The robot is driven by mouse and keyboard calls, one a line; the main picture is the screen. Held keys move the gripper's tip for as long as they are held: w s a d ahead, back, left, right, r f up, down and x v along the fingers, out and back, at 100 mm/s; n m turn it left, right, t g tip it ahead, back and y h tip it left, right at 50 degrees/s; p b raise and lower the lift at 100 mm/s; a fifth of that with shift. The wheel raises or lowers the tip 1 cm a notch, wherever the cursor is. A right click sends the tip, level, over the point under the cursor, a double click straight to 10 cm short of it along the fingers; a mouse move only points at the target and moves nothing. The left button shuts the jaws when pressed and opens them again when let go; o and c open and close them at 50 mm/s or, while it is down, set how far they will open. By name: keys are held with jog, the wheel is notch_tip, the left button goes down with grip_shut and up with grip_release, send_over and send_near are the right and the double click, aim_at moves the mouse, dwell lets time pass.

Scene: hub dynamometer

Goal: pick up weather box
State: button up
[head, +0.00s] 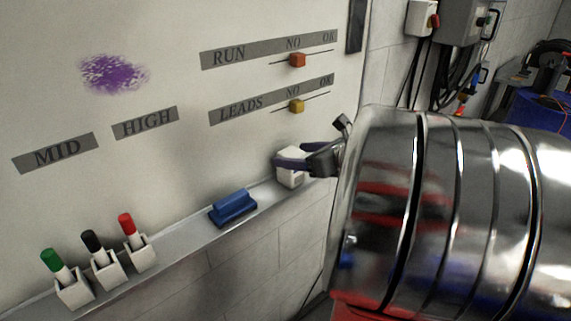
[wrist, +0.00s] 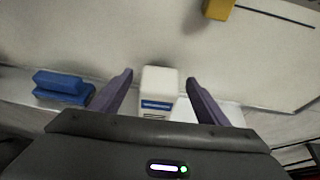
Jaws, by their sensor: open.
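The weather box looks to be the small white box (head: 291,177) on the ledge under the whiteboard, at its right end. In the wrist view the white box (wrist: 158,90) shows a blue stripe on its front and stands between my two fingers. My gripper (head: 298,166) is open, with a finger on either side of the box in the wrist view (wrist: 158,90). A gap shows on each side, wider on the right. The head view shows one finger crossing in front of the box, hiding part of it. I cannot tell whether any finger touches it.
A blue eraser (head: 233,207) lies on the ledge (head: 185,243), left of the box. Green, black and red markers (head: 130,230) stand in white holders farther left. A white surface shows right of the box in the wrist view.

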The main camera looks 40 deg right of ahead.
jog(key=shift+x, duration=1.05)
jog(key=c, duration=1.4)
